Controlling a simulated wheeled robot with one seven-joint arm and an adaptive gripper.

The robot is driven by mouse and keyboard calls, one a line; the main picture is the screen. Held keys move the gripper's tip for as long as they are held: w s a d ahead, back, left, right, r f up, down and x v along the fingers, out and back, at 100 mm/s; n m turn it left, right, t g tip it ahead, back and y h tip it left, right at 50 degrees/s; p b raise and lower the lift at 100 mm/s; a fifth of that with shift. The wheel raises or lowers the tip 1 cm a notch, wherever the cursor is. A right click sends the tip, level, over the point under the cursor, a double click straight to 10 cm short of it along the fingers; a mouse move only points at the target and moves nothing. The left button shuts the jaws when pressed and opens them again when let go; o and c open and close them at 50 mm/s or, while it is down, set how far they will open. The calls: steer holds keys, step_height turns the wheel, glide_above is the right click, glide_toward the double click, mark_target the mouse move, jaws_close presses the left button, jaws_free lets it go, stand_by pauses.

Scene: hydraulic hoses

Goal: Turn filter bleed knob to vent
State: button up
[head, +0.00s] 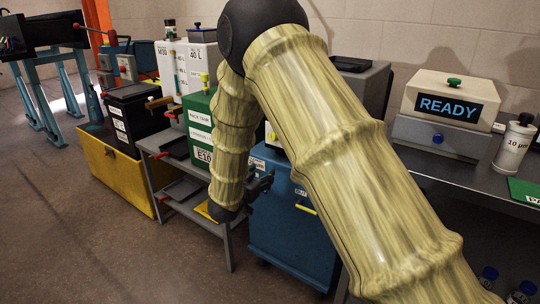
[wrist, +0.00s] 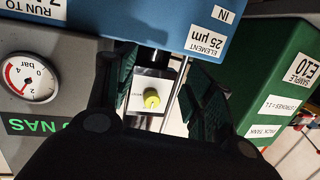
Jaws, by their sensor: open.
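A round yellow-green knob (wrist: 152,97) sits on a pale plate (wrist: 138,84) in the wrist view, close to the blue body labelled "ELEMENT 25 µm" (wrist: 235,30). Its setting and the plate's small print are too small to read. My gripper (wrist: 158,72) is open, with one dark ridged finger on each side of the knob in the picture; I see no contact. In the head view my gripper (head: 260,186) hangs low, in front of the blue cabinet (head: 290,235). I cannot pick out the knob there; my arm hides much of that area.
A pressure gauge (wrist: 27,78) and a green display (wrist: 40,124) lie left of the gripper in the wrist view. A green box labelled E10 (wrist: 275,85) is at right. The head view shows a grey shelf (head: 185,200), a yellow bin (head: 110,170) and a READY unit (head: 447,105).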

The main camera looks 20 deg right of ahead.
step_height(320, 180, up, 9)
steer(key=w+a+m+g+h+b, duration=0.1)
steer(key=w+a+m+h+b, duration=0.1)
steer(key=m+h+b, duration=0.2)
steer(key=b+x, duration=0.2)
steer(key=x, duration=0.8)
steer(key=shift+w+f, duration=0.3)
steer(key=shift+w, duration=0.1)
steer(key=shift+d, duration=0.1)
steer(key=c, duration=1)
steer(key=shift+c, duration=0.2)
